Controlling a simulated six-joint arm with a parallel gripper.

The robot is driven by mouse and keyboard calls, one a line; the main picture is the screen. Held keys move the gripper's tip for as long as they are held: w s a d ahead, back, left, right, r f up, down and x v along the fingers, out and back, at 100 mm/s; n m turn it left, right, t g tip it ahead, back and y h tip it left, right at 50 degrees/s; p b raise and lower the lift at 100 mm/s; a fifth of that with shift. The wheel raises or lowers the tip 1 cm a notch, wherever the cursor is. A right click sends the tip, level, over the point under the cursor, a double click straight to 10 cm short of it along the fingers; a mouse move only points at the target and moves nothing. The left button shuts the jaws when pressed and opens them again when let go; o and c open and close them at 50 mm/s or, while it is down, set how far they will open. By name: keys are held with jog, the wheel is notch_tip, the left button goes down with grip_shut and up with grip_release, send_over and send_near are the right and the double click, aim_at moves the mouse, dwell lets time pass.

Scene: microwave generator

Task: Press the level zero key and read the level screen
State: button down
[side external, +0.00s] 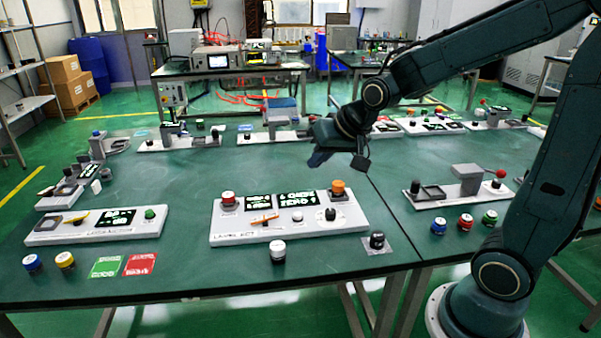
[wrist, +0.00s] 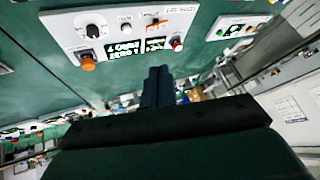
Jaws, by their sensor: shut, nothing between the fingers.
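A white panel (side external: 225,238) near the front middle of the bench carries a small screen (side external: 258,201) and a larger lit screen (side external: 297,201), its text only partly legible and seeming to include "ZERO". On it are a red button (side external: 228,198), an orange button (side external: 338,187), a small white key (side external: 297,216), a black knob (side external: 330,214) and an orange lever (side external: 265,219). I cannot tell which is the level zero key. My gripper (side external: 318,159) is shut and empty, above and behind the panel, touching nothing. In the wrist view the panel (wrist: 75,38) shows upside down beyond the shut fingers (wrist: 157,76).
A loose white button (side external: 278,250) and a black button (side external: 377,241) stand in front of the panel. Another panel (side external: 95,232) with a yellow lever lies to the left. A fixture with a red-knobbed lever (side external: 470,180) stands to the right. Bare green bench lies behind the panel.

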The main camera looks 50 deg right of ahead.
jog(key=w+d+f+m, duration=0.2)
jog(key=w+d+f, duration=0.2)
jog(key=w+f, duration=0.15)
jog(key=m+t, duration=0.2)
jog(key=m, duration=0.1)
send_over(300, 216)
notch_tip(300, 216, down, 7)
jog(key=shift+h, duration=0.4)
jog(key=shift+d, duration=0.1)
jog(key=shift+f, duration=0.15)
jog(key=shift+f, duration=4.25)
jog(key=shift+f, duration=1)
jog(key=shift+r, duration=1)
